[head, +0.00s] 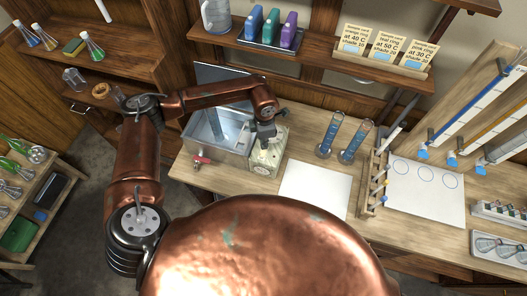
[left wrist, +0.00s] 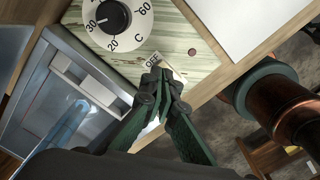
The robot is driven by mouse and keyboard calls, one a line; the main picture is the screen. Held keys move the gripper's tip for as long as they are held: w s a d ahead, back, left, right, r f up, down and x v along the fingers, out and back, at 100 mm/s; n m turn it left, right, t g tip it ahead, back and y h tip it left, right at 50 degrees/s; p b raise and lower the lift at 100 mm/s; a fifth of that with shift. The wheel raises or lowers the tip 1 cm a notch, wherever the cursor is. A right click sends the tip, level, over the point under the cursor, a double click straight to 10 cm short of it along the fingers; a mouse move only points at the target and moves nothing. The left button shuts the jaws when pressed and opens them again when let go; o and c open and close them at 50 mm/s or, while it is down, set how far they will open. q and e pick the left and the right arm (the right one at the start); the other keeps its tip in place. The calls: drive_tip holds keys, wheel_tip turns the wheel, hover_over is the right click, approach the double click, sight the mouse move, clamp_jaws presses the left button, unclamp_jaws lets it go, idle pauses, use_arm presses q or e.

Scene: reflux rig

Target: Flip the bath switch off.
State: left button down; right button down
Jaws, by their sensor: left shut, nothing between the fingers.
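The bath (head: 212,146) is a grey metal tank on the bench, and its pale control box (head: 266,160) stands at its right side. In the left wrist view the box's marbled top panel (left wrist: 205,65) carries a black dial (left wrist: 112,17) with a temperature scale, an OFF label (left wrist: 152,60) and a small dark red lamp (left wrist: 191,51). My left gripper (head: 265,138) is over the box; in the left wrist view its shut, empty fingertips (left wrist: 163,76) are right by the OFF label. The switch itself is hidden or too small to make out there. I cannot tell whether the fingers touch it. My right gripper is out of view.
A white sheet (head: 315,190) lies right of the box. Two blue-filled cylinders (head: 331,134) stand behind it. A red tap (head: 201,161) sticks out of the bath's front. A shelf (head: 300,62) with bottles and cards runs above the bench.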

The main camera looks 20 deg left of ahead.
use_arm(q)
drive_tip(key=shift+f+b, duration=0.45)
drive_tip(key=shift+f, duration=0.05)
drive_tip(key=shift+f, duration=0.3)
drive_tip(key=shift+f+b, duration=0.25)
drive_tip(key=shift+b, duration=0.2)
drive_tip(key=shift+r, duration=0.1)
drive_tip(key=shift+r+p, duration=0.75)
drive_tip(key=shift+r, duration=1)
drive_tip(key=shift+r+p, duration=0.55)
drive_tip(key=shift+r, duration=1.15)
